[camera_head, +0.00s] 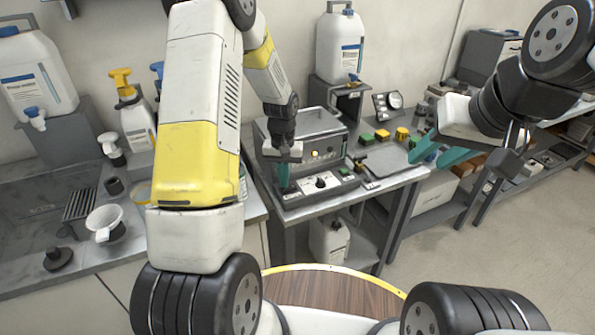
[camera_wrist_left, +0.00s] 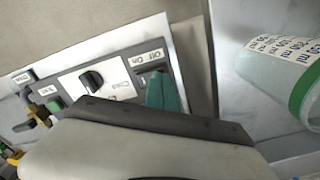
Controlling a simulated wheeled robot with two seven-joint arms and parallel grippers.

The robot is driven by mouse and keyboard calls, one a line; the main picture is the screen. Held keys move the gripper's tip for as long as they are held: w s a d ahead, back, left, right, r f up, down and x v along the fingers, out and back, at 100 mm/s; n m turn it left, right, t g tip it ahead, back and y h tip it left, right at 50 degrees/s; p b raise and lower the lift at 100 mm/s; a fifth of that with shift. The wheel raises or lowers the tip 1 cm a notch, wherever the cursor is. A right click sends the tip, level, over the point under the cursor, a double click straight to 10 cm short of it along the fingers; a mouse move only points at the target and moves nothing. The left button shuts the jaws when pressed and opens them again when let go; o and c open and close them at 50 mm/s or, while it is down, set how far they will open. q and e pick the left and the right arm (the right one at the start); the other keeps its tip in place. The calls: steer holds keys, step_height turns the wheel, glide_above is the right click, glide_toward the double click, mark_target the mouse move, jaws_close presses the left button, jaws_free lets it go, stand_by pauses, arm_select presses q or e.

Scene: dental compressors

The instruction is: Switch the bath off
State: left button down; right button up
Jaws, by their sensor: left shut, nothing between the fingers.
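The bath (camera_head: 312,150) is a grey metal box on the bench, with a light control panel (camera_head: 318,184) along its front. In the left wrist view the panel (camera_wrist_left: 122,78) shows a black knob (camera_wrist_left: 92,80), a green button (camera_wrist_left: 57,103) and an upside-down "Off On" label (camera_wrist_left: 146,59). My left gripper (camera_head: 283,178) is shut and empty, its teal tips at the panel's left end. In the left wrist view the tips (camera_wrist_left: 163,95) are beside the label and partly hide the switch area; contact is unclear. My right gripper (camera_head: 440,152) is open and empty, right of the bath.
A white jug (camera_head: 340,45) stands on a stand behind the bath. Green and yellow blocks (camera_head: 382,135) and a gauge (camera_head: 388,103) lie to its right. In the left wrist view a green-banded container (camera_wrist_left: 285,80) is near the gripper. A sink counter (camera_head: 40,215) is at left.

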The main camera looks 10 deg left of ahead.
arm_select(q)
steer(key=shift+f, duration=0.25)
steer(key=shift+r, duration=3.5)
steer(key=shift+r, duration=0.15)
steer(key=s+r+t+h, duration=0.1)
steer(key=s+r, duration=0.4)
steer(key=r, duration=0.3)
steer(key=s+r+t, duration=0.2)
steer(key=s+r, duration=0.3)
steer(key=r, duration=0.3)
steer(key=s+d+r+t, duration=0.1)
steer(key=s+r, duration=0.2)
steer(key=s, duration=0.4)
steer(key=s+d+r+m+t+h, duration=0.1)
steer(key=s+r+t, duration=0.1)
steer(key=s, duration=0.5)
steer(key=shift+s+r, duration=0.15)
steer(key=shift+r, duration=0.4)
